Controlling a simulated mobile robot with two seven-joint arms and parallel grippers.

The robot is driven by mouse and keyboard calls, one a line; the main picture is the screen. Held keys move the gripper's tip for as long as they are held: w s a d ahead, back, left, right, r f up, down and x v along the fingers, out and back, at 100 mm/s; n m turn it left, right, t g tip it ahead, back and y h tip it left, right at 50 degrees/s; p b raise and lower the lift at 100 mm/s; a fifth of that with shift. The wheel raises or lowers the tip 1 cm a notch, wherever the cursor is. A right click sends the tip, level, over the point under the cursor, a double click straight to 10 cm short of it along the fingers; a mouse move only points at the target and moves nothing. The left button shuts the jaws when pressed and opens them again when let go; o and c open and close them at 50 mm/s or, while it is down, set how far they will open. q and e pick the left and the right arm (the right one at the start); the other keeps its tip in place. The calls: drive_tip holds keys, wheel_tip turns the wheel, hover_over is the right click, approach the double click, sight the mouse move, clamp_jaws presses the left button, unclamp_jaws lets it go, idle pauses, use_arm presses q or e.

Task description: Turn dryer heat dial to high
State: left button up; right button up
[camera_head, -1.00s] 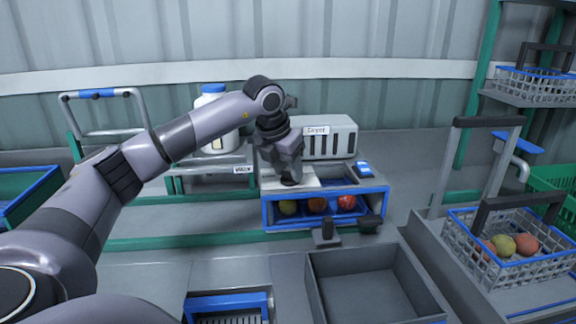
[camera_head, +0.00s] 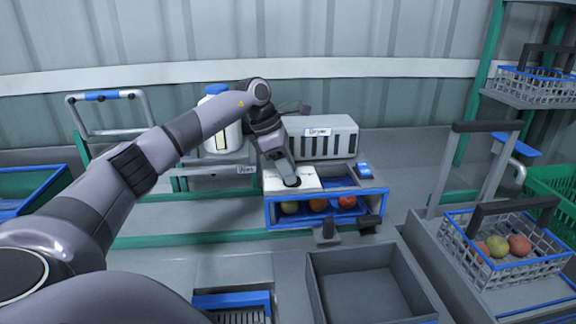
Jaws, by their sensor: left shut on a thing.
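The dryer (camera_head: 322,141) is a grey box with dark vertical slots and a small "Dryer" label, standing at the back centre. My right gripper is not in view.
A white jar with a blue cap (camera_head: 220,122) stands left of the dryer, behind my arm. An empty grey bin (camera_head: 365,290) is in front. A small blue item (camera_head: 364,169) sits right of the panel.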

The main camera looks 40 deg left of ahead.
use_arm(q)
drive_tip(key=m, duration=0.2)
drive_tip(key=m+g, duration=0.1)
drive_tip(key=m+h, duration=0.1)
drive_tip(key=m, duration=0.1)
drive_tip(key=shift+w+a+r+m+g, duration=0.1)
drive_tip(key=shift+w+m+g, duration=0.2)
drive_tip(key=shift+g, duration=0.1)
drive_tip(key=shift+w+m+g, duration=0.15)
drive_tip(key=shift+m+g, duration=0.75)
drive_tip(key=shift+m, duration=1.4)
drive_tip(key=o, duration=1.1)
drive_tip(key=shift+c, duration=0.2)
